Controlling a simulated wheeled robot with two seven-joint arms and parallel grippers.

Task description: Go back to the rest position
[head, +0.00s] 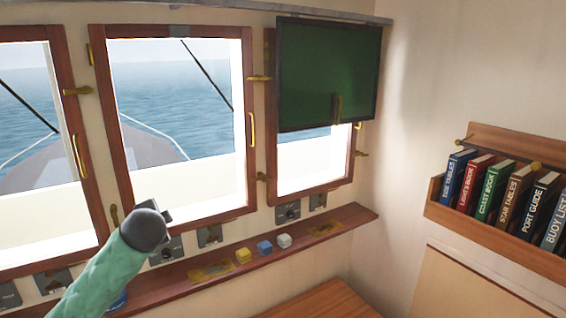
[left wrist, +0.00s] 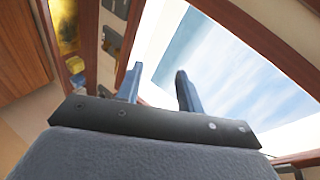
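My left arm comes in from the lower left of the head view in a green sleeve, with a dark grey wrist in front of the middle window. My left gripper (head: 166,212) shows only as a small dark part beyond that wrist. In the left wrist view the two blue-grey fingers of the left gripper (left wrist: 158,86) stand apart with nothing between them, and a bright window lies behind them. My right gripper is in neither view.
A narrow wooden ledge (head: 345,235) under the windows holds a yellow block (head: 243,256), a blue block (head: 265,248) and a white block (head: 285,240). A dark green screen (head: 328,72) hangs at the right window. A bookshelf (head: 480,232) with several books is on the right wall.

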